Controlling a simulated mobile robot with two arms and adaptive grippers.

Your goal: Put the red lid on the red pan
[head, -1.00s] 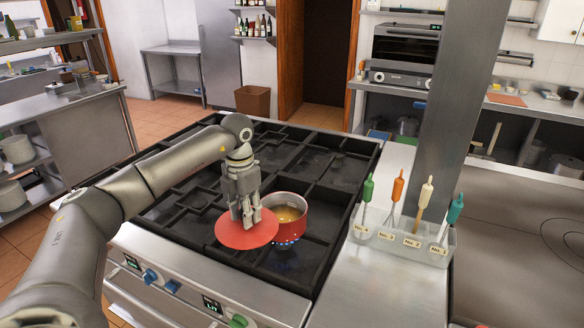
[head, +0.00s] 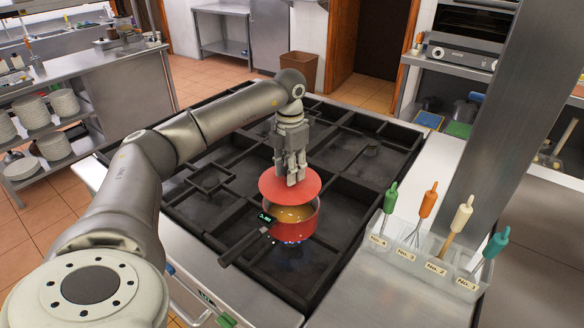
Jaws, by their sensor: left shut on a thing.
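My left gripper (head: 291,178) points down and is shut on the red lid (head: 275,186). The lid is held above the pan's back part, shifted to the back left, and hides that part of the rim. The lid's knob is hidden between the fingers. My right gripper is not in view.
Black grates of the grill (head: 206,180) lie bare around the pan. A clear holder (head: 415,262) with several colored-handled utensils stands on the steel counter at right. A steel pillar (head: 485,130) rises behind it.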

